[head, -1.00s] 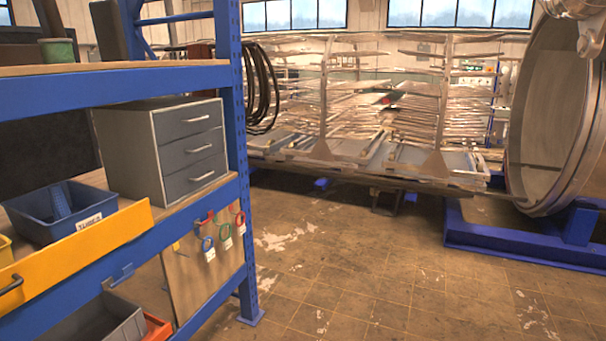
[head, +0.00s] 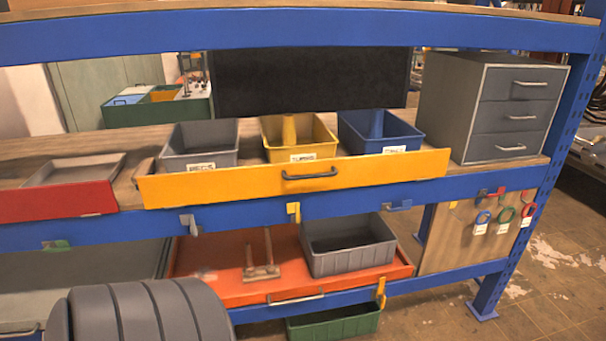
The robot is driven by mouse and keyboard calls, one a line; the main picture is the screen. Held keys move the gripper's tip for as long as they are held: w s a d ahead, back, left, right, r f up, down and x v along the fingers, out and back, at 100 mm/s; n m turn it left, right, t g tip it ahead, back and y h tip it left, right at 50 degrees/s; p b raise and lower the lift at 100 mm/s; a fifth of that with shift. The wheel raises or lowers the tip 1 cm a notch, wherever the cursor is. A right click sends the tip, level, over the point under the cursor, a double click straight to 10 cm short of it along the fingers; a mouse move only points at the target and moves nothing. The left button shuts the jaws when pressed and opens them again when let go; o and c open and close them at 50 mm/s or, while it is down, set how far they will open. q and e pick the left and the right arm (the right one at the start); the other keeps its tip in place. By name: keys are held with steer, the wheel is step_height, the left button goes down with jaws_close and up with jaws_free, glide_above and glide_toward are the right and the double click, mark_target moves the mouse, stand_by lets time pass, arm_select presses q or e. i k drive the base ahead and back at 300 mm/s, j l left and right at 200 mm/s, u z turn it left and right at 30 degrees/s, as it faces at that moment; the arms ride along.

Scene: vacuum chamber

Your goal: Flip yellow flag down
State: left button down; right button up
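A small yellow flag (head: 293,212) is on the front of the blue shelf beam, below the yellow drawer front. Its upper part stands above its narrow lower tip. A second small yellow piece (head: 381,292) is at the right front corner of the lower orange tray. I cannot tell which of the two the task means. Neither of my grippers is in view, and nothing touches either yellow piece.
The yellow drawer front (head: 225,187) juts out above the beam. Other small flags, grey (head: 189,223) and blue (head: 398,207), sit along the beam. A grey ribbed rounded part (head: 140,312) fills the lower left. Open floor (head: 560,275) lies at right.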

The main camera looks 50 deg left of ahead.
mark_target(290, 207)
steer(key=u, duration=1.75)
